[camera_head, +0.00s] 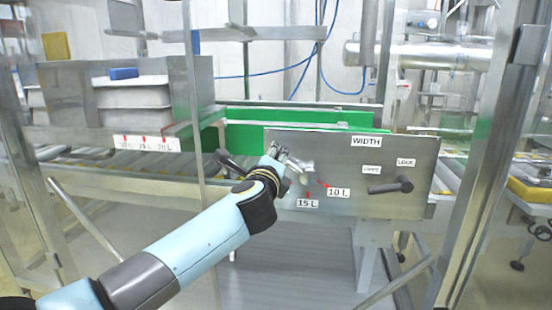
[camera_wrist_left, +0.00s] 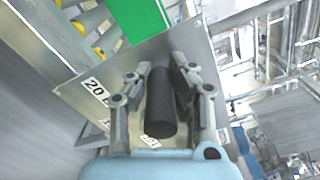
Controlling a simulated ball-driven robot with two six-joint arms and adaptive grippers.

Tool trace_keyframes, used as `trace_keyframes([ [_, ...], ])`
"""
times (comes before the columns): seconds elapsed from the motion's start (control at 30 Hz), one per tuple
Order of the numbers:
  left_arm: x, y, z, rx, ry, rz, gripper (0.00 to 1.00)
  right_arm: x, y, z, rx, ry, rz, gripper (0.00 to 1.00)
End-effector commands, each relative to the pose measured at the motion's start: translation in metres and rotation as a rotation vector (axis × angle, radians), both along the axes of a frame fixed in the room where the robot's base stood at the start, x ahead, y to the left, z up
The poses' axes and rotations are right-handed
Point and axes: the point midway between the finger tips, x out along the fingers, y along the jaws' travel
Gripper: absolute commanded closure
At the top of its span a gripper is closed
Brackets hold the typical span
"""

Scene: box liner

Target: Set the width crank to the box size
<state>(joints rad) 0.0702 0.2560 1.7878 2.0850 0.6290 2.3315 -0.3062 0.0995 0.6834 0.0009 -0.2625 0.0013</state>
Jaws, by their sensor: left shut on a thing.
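The width panel (camera_head: 350,150) is a grey plate marked WIDTH, with 15 L (camera_head: 307,203) and 10 L (camera_head: 338,193) labels and red marks below the crank area. My left gripper (camera_head: 298,163) is at the panel's left part. In the left wrist view its fingers are shut on the black cylindrical crank handle (camera_wrist_left: 160,112), in front of the plate. A 20 L label (camera_wrist_left: 96,88) shows left of the fingers there. The gripper hides most of the crank in the head view. My right gripper is not in view.
A black lock lever (camera_head: 390,187) points left from its pivot on the panel's right, under two small labels. Green guides (camera_head: 300,118) stand behind the panel. Grey boxes (camera_head: 135,92) sit at left above a three-label size strip (camera_head: 146,143). Metal posts flank the panel.

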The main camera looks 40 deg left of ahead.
Motion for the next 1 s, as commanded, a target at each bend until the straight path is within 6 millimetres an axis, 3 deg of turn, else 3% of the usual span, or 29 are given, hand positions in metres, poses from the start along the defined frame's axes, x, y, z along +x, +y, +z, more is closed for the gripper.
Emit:
trace_keyframes([
  [0.27, -0.001, -0.001, -0.005, -0.003, 0.007, -0.002, 1.00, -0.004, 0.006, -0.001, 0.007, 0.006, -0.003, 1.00],
  [0.3, -0.001, -0.001, -0.005, -0.003, 0.007, -0.002, 0.79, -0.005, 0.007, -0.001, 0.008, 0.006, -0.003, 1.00],
  [0.5, -0.001, -0.001, -0.003, -0.002, 0.005, -0.002, 0.54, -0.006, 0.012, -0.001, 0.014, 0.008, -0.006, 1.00],
  [0.8, -0.003, -0.002, -0.002, -0.001, 0.003, -0.001, 0.54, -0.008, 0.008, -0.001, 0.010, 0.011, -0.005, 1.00],
  [1.0, -0.028, -0.018, -0.003, -0.003, 0.005, -0.001, 0.54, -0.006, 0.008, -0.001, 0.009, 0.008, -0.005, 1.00],
])
